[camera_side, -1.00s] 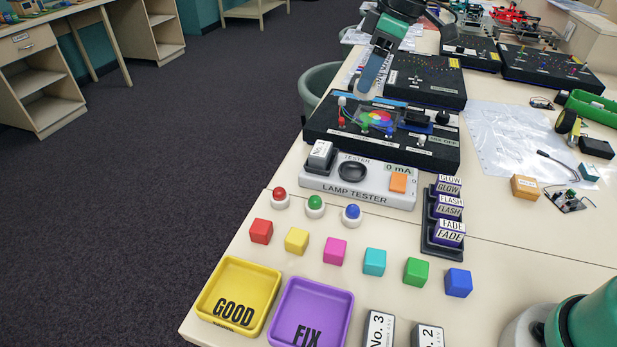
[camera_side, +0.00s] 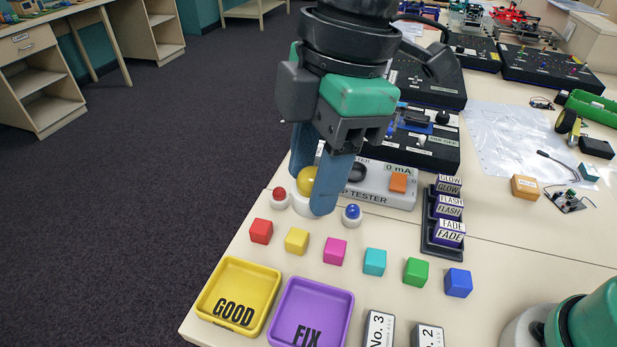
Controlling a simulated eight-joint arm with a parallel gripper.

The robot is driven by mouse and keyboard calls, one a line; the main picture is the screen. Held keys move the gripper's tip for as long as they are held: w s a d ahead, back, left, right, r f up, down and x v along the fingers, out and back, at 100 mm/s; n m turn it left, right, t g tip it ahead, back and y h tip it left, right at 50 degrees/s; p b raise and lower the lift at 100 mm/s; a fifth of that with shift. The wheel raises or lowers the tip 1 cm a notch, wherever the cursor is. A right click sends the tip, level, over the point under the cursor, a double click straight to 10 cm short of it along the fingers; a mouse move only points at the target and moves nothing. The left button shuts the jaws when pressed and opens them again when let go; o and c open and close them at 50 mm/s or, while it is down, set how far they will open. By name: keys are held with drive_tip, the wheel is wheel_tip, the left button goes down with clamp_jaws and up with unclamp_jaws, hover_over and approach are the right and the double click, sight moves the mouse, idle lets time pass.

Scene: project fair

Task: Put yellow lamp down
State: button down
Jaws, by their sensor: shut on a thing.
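The yellow lamp (camera_side: 307,181), a yellow dome, shows between the fingers of my gripper (camera_side: 309,193). My gripper is shut on it, low over the row of lamps in front of the tester. A white base shows below the dome; I cannot tell whether it touches the table. The red lamp (camera_side: 279,195) stands just left of it and the blue lamp (camera_side: 352,212) just right. The green lamp is not visible; my gripper covers its spot.
The lamp tester (camera_side: 400,199) is right behind, partly covered by my gripper. Coloured cubes such as the pink cube (camera_side: 335,251) line the front. The yellow GOOD tray (camera_side: 207,306) and purple FIX tray (camera_side: 346,318) are nearer. A label rack (camera_side: 430,235) stands right.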

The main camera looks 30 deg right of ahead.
drive_tip(key=s+f, duration=0.1)
drive_tip(key=s, duration=0.1)
hover_over(308, 323)
drive_tip(key=shift+n, duration=0.3)
drive_tip(key=f, duration=1.4)
drive_tip(key=shift+d+f, duration=0.25)
drive_tip(key=shift+d, duration=0.1)
drive_tip(key=shift+f, duration=2.4)
drive_tip(key=shift+f, duration=0.1)
drive_tip(key=shift+c, duration=2.1)
unclamp_jaws()
